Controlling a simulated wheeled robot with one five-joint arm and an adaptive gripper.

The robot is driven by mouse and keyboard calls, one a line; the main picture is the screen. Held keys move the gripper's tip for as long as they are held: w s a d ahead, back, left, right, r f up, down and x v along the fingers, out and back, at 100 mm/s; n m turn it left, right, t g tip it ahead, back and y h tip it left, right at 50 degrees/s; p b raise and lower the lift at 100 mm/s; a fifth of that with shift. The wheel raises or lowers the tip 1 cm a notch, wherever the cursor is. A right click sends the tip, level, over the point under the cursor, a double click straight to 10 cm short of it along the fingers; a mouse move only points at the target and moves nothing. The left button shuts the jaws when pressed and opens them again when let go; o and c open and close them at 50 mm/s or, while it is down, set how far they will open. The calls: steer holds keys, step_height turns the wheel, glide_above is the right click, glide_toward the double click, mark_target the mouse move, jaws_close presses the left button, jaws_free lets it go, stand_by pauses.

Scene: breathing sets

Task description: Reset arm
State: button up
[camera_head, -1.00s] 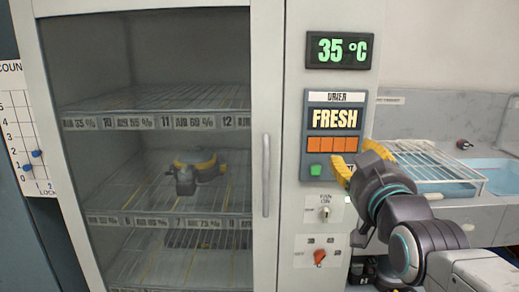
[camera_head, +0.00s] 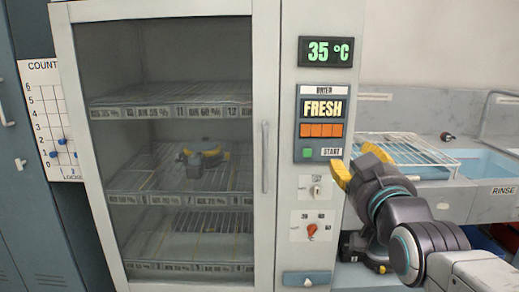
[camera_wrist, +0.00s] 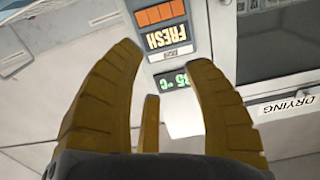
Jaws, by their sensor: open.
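My gripper (camera_head: 356,166) is open and empty, with yellow fingers, at the right of the drying cabinet's control panel. My arm reaches in from the lower right and is bent at the elbow. In the wrist view the yellow fingers (camera_wrist: 160,95) are spread apart, and nothing is between them. Beyond them the panel shows upside down, with its FRESH display (camera_wrist: 165,36) and the 35 °C readout (camera_wrist: 175,81). I cannot tell from the head view whether a fingertip touches the panel, but a gap seems to show in the wrist view.
The glass-doored cabinet (camera_head: 265,60) is closed; a dark and yellow item (camera_head: 203,158) sits on its middle shelf. The panel has a green START button (camera_head: 307,153) and a red knob (camera_head: 312,230). A wire rack (camera_head: 405,150) and blue sink (camera_head: 485,165) lie right. A count board (camera_head: 47,100) hangs left.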

steer(key=s+f+g+p, duration=0.4)
steer(key=s+g+p, duration=0.3)
steer(key=s+p, duration=0.2)
steer(key=s+f+g+p, duration=0.4)
steer(key=s+g+p, duration=0.3)
steer(key=s+p, duration=0.3)
steer(key=s, duration=0.4)
